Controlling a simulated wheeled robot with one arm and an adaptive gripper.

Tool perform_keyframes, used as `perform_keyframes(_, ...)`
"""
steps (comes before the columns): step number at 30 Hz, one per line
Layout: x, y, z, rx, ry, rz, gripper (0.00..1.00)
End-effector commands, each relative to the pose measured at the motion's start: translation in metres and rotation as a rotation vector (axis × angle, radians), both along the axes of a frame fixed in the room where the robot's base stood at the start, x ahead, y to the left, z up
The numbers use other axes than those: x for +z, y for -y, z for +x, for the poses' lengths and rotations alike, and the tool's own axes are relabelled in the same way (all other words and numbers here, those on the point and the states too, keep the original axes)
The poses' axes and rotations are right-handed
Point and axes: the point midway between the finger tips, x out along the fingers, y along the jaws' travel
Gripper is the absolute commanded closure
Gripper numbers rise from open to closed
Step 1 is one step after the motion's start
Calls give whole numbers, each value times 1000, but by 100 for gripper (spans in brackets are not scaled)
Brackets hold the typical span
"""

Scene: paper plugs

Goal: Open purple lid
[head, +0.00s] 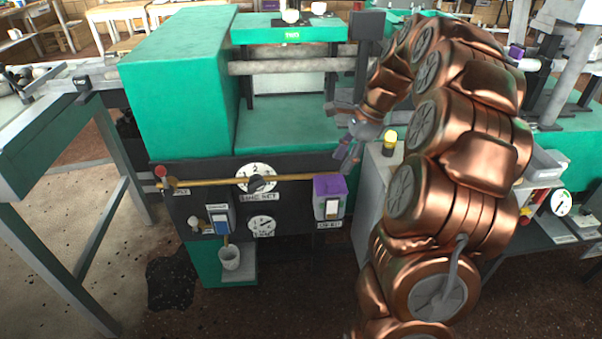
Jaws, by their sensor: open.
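The purple lid (327,186) is on a small switch box with a pale front, at the right end of the machine's dark front panel. Its top and left side show purple, and it looks closed down over the box. My gripper (340,140) is open and empty, just above and slightly right of the purple lid. Its lower finger is close over the lid's right part in the picture; I cannot tell whether it touches.
A brass rod (215,182) runs along the panel past a white dial (256,178). A blue-and-white switch box (219,221) and a cup (229,258) are at the left. A grey cabinet with a yellow-topped button (390,142) stands right of the lid.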

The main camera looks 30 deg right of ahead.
Motion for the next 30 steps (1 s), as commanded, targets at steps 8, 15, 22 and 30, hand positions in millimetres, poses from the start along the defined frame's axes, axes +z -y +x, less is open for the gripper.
perform_keyframes(8,23,-32,-8,137,19,-25,50)
perform_keyframes(15,40,-63,-20,281,34,-50,50)
perform_keyframes(22,59,-92,-35,426,53,-75,50)
perform_keyframes(30,79,-124,-56,602,71,-105,50)
